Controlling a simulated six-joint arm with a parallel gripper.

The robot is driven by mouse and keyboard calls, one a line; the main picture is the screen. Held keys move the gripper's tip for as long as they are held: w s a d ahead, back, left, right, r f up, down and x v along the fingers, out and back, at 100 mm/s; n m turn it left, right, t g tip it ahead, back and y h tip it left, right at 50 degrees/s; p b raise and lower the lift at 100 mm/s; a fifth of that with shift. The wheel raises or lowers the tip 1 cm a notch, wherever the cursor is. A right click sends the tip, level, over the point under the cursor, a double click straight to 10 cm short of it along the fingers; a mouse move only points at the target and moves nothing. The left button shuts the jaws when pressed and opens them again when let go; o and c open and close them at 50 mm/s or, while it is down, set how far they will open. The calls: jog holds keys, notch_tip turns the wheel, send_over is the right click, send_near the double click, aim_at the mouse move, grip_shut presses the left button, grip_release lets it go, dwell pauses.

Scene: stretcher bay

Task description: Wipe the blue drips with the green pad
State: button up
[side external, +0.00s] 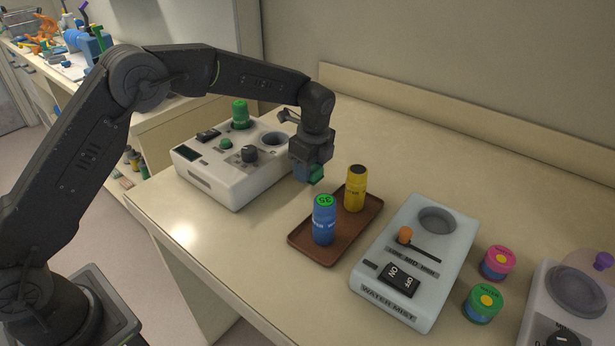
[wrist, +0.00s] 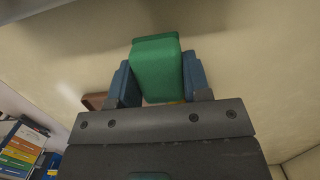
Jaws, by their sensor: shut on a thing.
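The green pad (wrist: 156,68) is a block held between the two blue fingers of my gripper (wrist: 160,82) in the wrist view. In the side external view my gripper (side external: 307,173) points down, with the pad's green edge (side external: 317,174) showing at its right. It is between the white device and the brown tray, above the table, and I cannot tell whether the pad touches the surface. No blue drips can be made out in either view; the gripper or objects may hide them.
The brown tray (side external: 306,250) bears a blue bottle (side external: 324,222) and a yellow bottle (side external: 355,188). A white device (side external: 212,182) with a green bottle (side external: 240,114) stands to the left. The water mist unit (side external: 423,234) and two jars (side external: 497,263) stand to the right. The table's back is clear.

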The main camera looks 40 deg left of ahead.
jog(key=shift+r, duration=2.35)
